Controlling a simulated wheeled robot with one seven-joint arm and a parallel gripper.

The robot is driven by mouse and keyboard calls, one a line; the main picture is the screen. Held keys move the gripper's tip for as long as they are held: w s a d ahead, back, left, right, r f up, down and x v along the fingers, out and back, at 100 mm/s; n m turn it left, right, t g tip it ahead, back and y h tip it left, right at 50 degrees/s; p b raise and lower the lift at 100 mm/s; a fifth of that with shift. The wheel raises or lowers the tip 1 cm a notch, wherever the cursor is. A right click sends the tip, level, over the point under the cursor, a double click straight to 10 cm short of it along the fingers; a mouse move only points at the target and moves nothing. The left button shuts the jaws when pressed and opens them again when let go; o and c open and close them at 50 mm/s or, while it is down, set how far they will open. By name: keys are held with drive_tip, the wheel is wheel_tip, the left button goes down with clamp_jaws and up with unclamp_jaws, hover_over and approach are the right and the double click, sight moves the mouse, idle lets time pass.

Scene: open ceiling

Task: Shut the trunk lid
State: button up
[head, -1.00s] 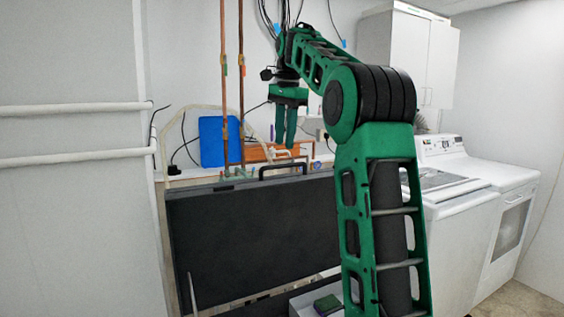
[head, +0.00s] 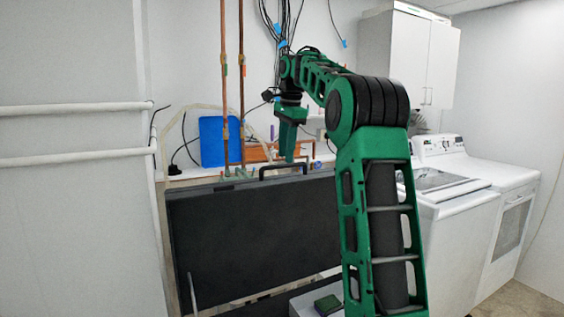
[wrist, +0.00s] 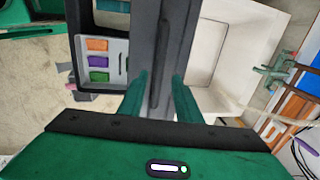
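The trunk lid (head: 255,225) is a large dark panel standing upright and open in the head view. A black handle (head: 266,170) sticks up from its top edge. My gripper (head: 288,158) points down just at this handle. In the wrist view the lid's edge (wrist: 180,40) runs as a dark band, with the handle (wrist: 160,50) along it. The two green fingers of my gripper (wrist: 160,78) are apart, one on each side of the handle. I cannot tell whether they touch it.
In the wrist view a tray (wrist: 102,46) with coloured items lies left of the lid. A blue board (head: 218,141), copper pipes (head: 241,80) and an orange box (head: 262,151) stand behind the lid. A white washer (head: 455,220) stands to the right.

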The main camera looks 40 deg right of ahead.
drive_tip(key=shift+w+f, duration=0.15)
drive_tip(key=shift+f, duration=0.55)
drive_tip(key=shift+w+f, duration=0.1)
drive_tip(key=shift+f, duration=0.6)
clamp_jaws()
drive_tip(key=shift+s+d, duration=0.1)
drive_tip(key=shift+s, duration=0.05)
